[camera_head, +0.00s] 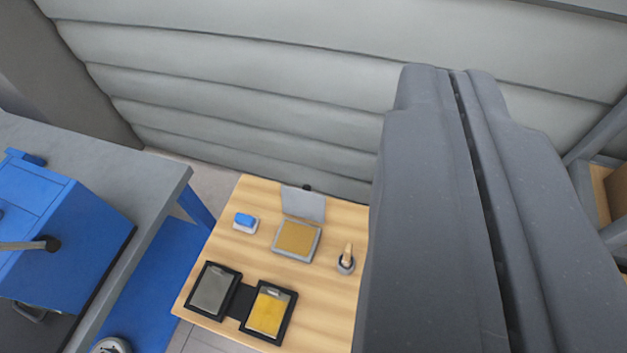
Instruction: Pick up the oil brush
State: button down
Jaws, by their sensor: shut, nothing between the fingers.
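A small brush-like item with an upright wooden handle (348,250) stands in a small dark round pot (345,265) on the wooden table; it looks like the oil brush, and its bristles are hidden. My gripper (458,76) is large and dark grey on the right of the view. Its two fingers are shut with only a thin seam between them and hold nothing. It appears to the right of the brush and covers the right part of the table.
The wooden table (325,303) also bears a blue-and-white block (245,222), an open box with a tan pad (297,239), and two black-framed trays, one grey (213,290) and one yellow (267,312). A grey workbench (150,170) with a blue machine (62,232) stands left. A ribbed grey wall (250,90) is behind.

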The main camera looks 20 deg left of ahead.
aim_at(346, 261)
jog(key=z, duration=0.05)
jog(key=k, duration=1.05)
jog(key=u, duration=0.35)
